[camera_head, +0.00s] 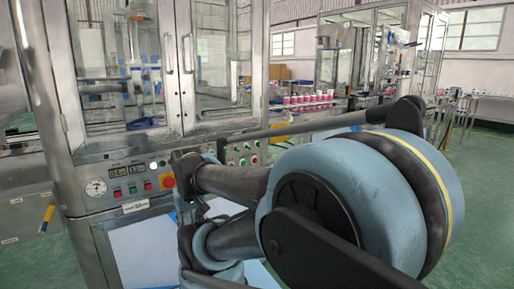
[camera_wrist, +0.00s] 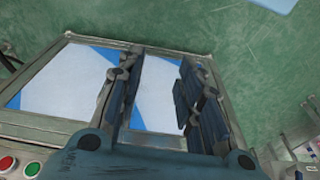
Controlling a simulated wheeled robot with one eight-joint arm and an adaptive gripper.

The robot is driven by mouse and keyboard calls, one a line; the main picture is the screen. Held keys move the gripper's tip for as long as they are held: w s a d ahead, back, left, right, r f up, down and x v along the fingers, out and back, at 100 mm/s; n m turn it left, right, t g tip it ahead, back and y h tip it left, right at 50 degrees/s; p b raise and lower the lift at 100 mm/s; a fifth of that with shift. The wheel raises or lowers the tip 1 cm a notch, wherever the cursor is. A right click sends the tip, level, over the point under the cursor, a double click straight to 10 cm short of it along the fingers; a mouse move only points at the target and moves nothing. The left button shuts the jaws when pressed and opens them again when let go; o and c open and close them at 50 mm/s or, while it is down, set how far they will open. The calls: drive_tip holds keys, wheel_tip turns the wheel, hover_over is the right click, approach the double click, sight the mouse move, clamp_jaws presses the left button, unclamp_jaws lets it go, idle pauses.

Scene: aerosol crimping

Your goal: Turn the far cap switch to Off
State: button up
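The control panel (camera_head: 125,180) runs along the front of the crimping machine in the head view. Small knobs and buttons (camera_head: 243,160) show on its right stretch, just beyond my arm. They are too small to tell which is the far cap switch or how it is set. My arm hides the middle of the panel. In the wrist view my gripper (camera_wrist: 160,75) is open, its two dark fingers wide apart with nothing between them. Behind them is the machine's lower white and blue front panel (camera_wrist: 62,82). My gripper is not clearly visible in the head view.
A red button (camera_wrist: 7,163) and a green button (camera_wrist: 32,169) are at the lower left of the wrist view. The head view shows a red emergency stop (camera_head: 167,181), a gauge (camera_head: 96,188) and glass doors (camera_head: 215,65) above the panel. Green floor (camera_head: 480,190) lies open at right.

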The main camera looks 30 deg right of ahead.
drive_tip(key=shift+o, duration=1.2)
drive_tip(key=w+d+r+m+t+y, duration=0.2)
drive_tip(key=w+r+m+y, duration=0.35)
drive_tip(key=w, duration=0.65)
drive_tip(key=w+d+r+m+t, duration=0.4)
drive_tip(key=w+d+m, duration=0.45)
drive_tip(key=d, duration=0.45)
drive_tip(key=w+d+r+m+t, duration=0.15)
drive_tip(key=d+m+t, duration=0.3)
drive_tip(key=d, duration=1.15)
drive_tip(key=s+d+m+t+h, duration=0.2)
drive_tip(key=s+d+t, duration=0.15)
drive_tip(key=d, duration=0.45)
drive_tip(key=s+d+m+t+h, duration=0.25)
drive_tip(key=s+d, duration=0.25)
drive_tip(key=d, duration=0.3)
drive_tip(key=w+a, duration=0.1)
drive_tip(key=w, duration=1.6)
drive_tip(key=shift+w+a+r+g, duration=0.15)
drive_tip(key=shift+a+g, duration=0.2)
